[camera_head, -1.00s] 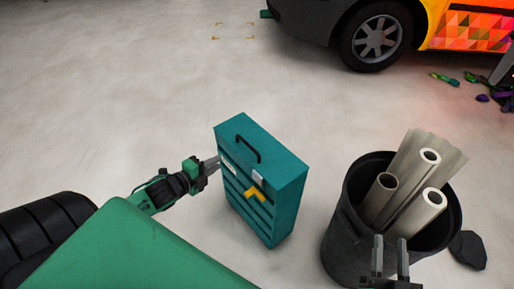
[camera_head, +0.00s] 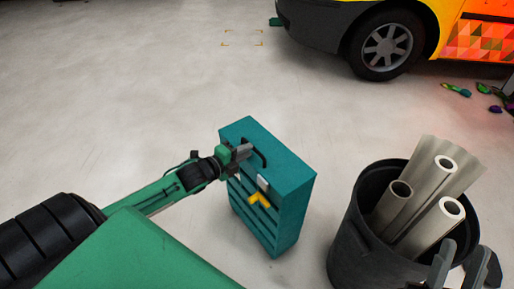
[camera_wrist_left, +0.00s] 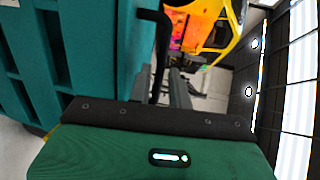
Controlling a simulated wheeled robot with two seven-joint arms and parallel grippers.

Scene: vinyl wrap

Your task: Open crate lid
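The teal crate (camera_head: 274,205) stands upright on the floor in the middle of the head view, with its slatted face toward the front left. It looks closed. My right gripper (camera_head: 463,264) is open and empty in front of the bin.
A black bin (camera_head: 345,250) with several pale rolls (camera_head: 446,177) stands right of the crate. A yellow and orange vehicle (camera_head: 440,45) with a dark wheel (camera_head: 384,52) is at the back right. Small coloured items (camera_head: 458,90) lie beside it. The floor behind and left of the crate is clear.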

